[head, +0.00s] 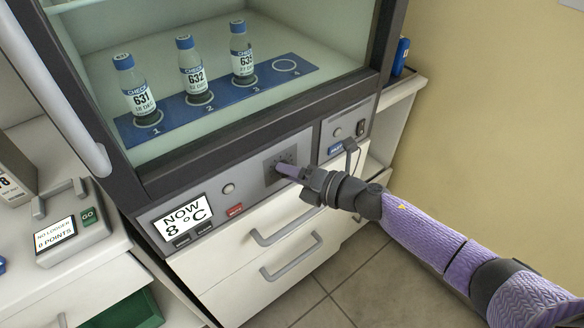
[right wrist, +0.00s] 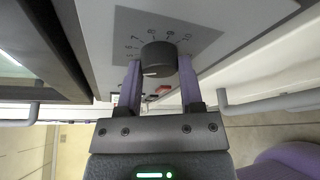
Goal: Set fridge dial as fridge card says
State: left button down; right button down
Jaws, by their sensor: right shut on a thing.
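The fridge dial (right wrist: 159,57) is a dark round knob on a grey scale plate (head: 270,178) on the fridge's front panel. In the right wrist view its scale numbers run round it, and a pale mark shows at the knob's near edge. My right gripper (right wrist: 160,78) is shut on the dial, one purple finger on each side. In the head view the right gripper (head: 287,171) hides most of the dial. The fridge display (head: 184,218) reads "NOW 8 °C". I cannot make out a fridge card. My left gripper is out of view.
Several vials stand behind the glass on a blue numbered strip (head: 283,68); place 4 is empty. Drawer handles (head: 290,258) stick out below the panel. A logger device (head: 70,235) sits on the left counter.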

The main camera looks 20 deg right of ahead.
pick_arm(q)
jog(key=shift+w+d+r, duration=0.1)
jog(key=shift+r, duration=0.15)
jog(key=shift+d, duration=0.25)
pick_arm(e)
jog(key=shift+n, duration=0.3)
jog(key=shift+c, duration=1.2)
grip_release()
jog(key=shift+s, duration=0.1)
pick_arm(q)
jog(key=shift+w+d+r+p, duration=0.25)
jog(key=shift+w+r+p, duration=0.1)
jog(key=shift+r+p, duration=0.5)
pick_arm(e)
jog(key=v, duration=0.9)
jog(key=shift+s+d, duration=0.25)
